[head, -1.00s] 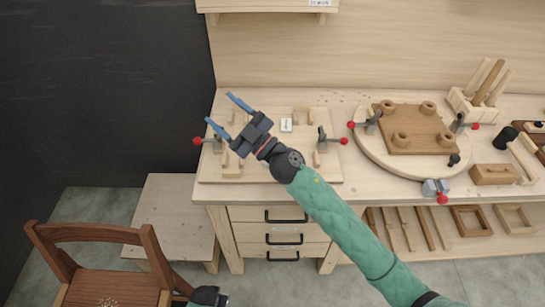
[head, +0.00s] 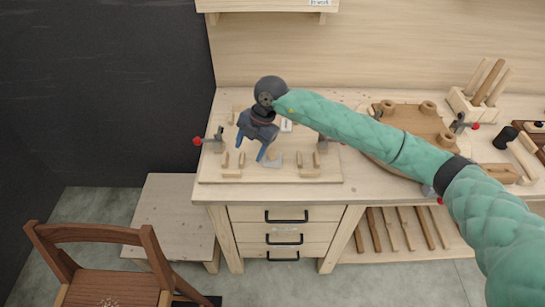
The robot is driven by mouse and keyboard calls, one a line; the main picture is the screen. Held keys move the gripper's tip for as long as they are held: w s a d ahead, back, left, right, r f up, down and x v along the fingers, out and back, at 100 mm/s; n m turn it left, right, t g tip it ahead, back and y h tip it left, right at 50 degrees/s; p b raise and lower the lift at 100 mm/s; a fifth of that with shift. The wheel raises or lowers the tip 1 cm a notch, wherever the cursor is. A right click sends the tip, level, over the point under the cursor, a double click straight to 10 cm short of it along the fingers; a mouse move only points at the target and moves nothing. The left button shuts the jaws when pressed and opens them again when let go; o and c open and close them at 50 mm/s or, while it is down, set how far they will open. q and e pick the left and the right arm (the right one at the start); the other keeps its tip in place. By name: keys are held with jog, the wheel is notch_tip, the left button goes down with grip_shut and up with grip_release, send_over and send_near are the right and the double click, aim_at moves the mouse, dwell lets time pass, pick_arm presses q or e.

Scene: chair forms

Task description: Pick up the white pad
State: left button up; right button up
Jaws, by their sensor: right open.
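My right gripper (head: 253,148) is open, with blue fingers pointing down over the light wooden board (head: 215,172) on the bench. A small pale, greyish-white flat piece (head: 272,161) lies on the board close to the right-hand fingertip; it looks like the white pad. I cannot tell whether the finger touches it. A small white labelled block (head: 286,126) lies farther back, partly hidden by my right arm. The gripper appears empty. My left gripper is not clearly in view.
A round turntable with a wooden plate (head: 410,120) is to the right, partly behind my arm. A brown chair (head: 95,265) and a low bench (head: 175,215) stand at left.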

aim_at(272, 150)
jog(key=w+d+h, duration=0.1)
jog(key=d, duration=0.1)
jog(key=w+d+m+h, duration=0.1)
jog(key=w+d, duration=0.1)
jog(key=w+d+r+t+h, duration=0.1)
jog(key=d, duration=0.2)
jog(key=shift+w+m+h, duration=0.3)
jog(key=shift+w+h, duration=0.05)
jog(key=shift+h, duration=0.05)
jog(key=shift+f+p, duration=0.75)
jog(key=shift+f, duration=0.55)
jog(key=f+p, duration=0.2)
jog(key=f, duration=0.1)
jog(key=f+p, duration=0.1)
jog(key=shift+s+a+f+p, duration=0.15)
jog(key=shift+a+p, duration=0.1)
jog(key=shift+p, duration=0.1)
jog(key=shift+f, duration=0.5)
pick_arm(q)
jog(key=s+a+f, duration=0.1)
jog(key=s+f, duration=0.1)
jog(key=s, duration=0.5)
jog(key=s+a+f+g, duration=0.1)
jog(key=s+a+f, duration=0.1)
jog(key=s, duration=0.5)
jog(key=shift+s+f, duration=0.3)
jog(key=shift+f, duration=0.1)
pick_arm(e)
jog(key=shift+c, duration=0.2)
